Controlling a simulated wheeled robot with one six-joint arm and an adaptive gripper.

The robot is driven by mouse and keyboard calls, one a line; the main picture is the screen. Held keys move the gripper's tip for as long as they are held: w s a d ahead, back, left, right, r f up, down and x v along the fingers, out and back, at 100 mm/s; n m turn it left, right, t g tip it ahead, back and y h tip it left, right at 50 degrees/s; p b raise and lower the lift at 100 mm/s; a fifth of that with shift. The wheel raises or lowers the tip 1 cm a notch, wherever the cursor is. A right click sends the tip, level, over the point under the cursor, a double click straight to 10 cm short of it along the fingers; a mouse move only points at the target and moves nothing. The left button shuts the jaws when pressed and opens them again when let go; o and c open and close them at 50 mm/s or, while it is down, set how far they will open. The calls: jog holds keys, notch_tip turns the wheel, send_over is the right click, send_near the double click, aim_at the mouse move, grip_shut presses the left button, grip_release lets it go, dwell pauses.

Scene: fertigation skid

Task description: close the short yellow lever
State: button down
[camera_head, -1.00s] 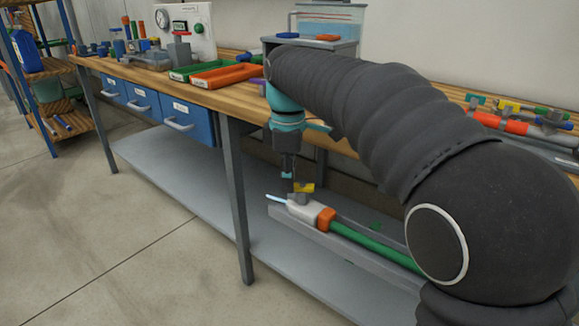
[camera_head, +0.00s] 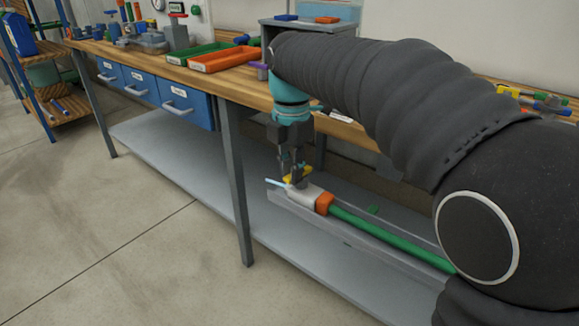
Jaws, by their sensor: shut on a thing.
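The short yellow lever (camera_head: 296,178) sits on top of a light grey valve body (camera_head: 305,192) below the bench. An orange collar (camera_head: 324,204) and a long green pipe (camera_head: 390,237) run from the valve toward the lower right. My gripper (camera_head: 290,174) points down at the lever and is shut on it. The fingers hide part of the lever, so its exact angle is hard to tell. A thin pale blue tube (camera_head: 274,182) sticks out at the valve's left end.
The pipe lies along a grey rail (camera_head: 330,235) by the lower shelf (camera_head: 170,160). The wooden bench top (camera_head: 180,76) with green (camera_head: 200,54) and orange (camera_head: 223,60) trays is above. A bench leg (camera_head: 235,185) stands left of the valve. The floor at left is clear.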

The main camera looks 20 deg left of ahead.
jog(key=shift+s+d+n, duration=0.1)
jog(key=shift+d+n, duration=0.05)
jog(key=shift+n, duration=0.55)
jog(key=c, duration=1)
grip_release()
jog(key=shift+c, duration=0.2)
notch_tip(320, 180, up, 12)
